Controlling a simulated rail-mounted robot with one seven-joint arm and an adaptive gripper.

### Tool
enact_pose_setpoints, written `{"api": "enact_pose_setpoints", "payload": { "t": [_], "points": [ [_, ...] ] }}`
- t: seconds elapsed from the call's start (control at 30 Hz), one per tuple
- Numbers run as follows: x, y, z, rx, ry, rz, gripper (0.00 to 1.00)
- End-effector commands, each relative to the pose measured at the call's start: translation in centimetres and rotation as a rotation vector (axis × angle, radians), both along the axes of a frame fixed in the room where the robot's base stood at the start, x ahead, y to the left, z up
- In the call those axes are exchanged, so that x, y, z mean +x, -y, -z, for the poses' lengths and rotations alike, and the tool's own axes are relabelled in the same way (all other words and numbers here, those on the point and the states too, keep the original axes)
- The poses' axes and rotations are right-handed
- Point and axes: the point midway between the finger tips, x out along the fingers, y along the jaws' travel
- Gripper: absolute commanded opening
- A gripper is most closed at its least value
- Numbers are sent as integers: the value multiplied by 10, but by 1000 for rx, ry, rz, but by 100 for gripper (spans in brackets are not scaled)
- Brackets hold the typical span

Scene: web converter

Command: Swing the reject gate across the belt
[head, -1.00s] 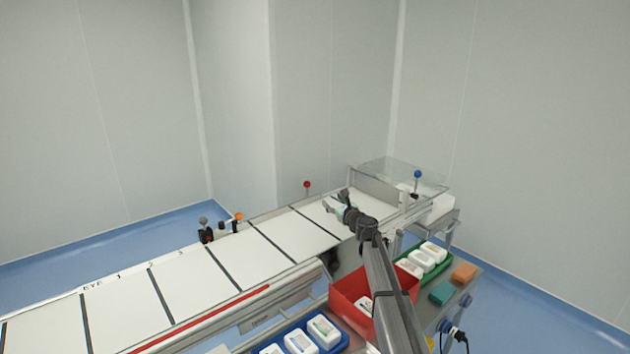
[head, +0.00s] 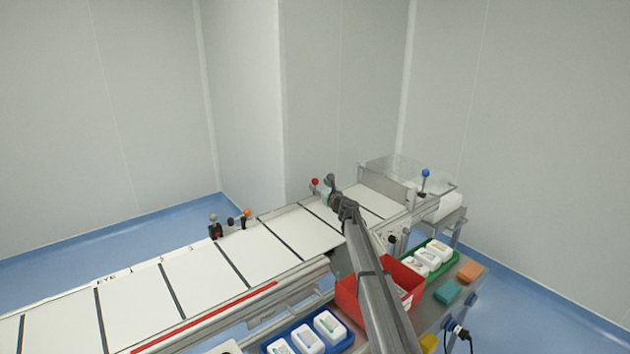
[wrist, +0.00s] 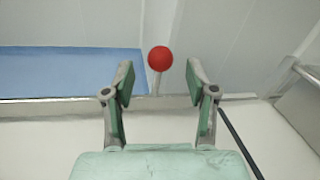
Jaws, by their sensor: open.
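A red ball knob (head: 315,182) stands on a thin upright post at the far edge of the belt (head: 262,248). In the wrist view the red knob (wrist: 160,59) appears straight ahead, framed between my two fingers, with its post below it. My gripper (head: 325,189) reaches across the belt, close to the knob in the head view. In the wrist view my gripper (wrist: 160,82) is open and nothing is between its pads. I cannot tell the remaining gap to the knob. No gate panel lies clearly across the belt; its shape is not distinguishable.
A clear guard (head: 405,172) and a blue-knobbed lever (head: 425,174) stand at the belt's right end. Small orange-topped and grey-topped fittings (head: 247,214) stand at the far edge. A red bin (head: 347,293), blue tray (head: 347,342) and green tray (head: 449,257) lie in front.

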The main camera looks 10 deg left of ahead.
Motion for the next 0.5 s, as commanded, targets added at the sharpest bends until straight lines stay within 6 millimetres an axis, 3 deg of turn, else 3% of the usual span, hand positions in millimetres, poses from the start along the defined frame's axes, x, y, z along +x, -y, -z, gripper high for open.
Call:
{"api": "enact_pose_setpoints", "payload": {
  "t": [0.03,0.2,0.5],
  "points": [
    [13,-7,-2,1,-1,0,57],
    [32,-20,-1,-1,1,0,57],
    [40,-27,0,0,0,0,57]
  ]
}}
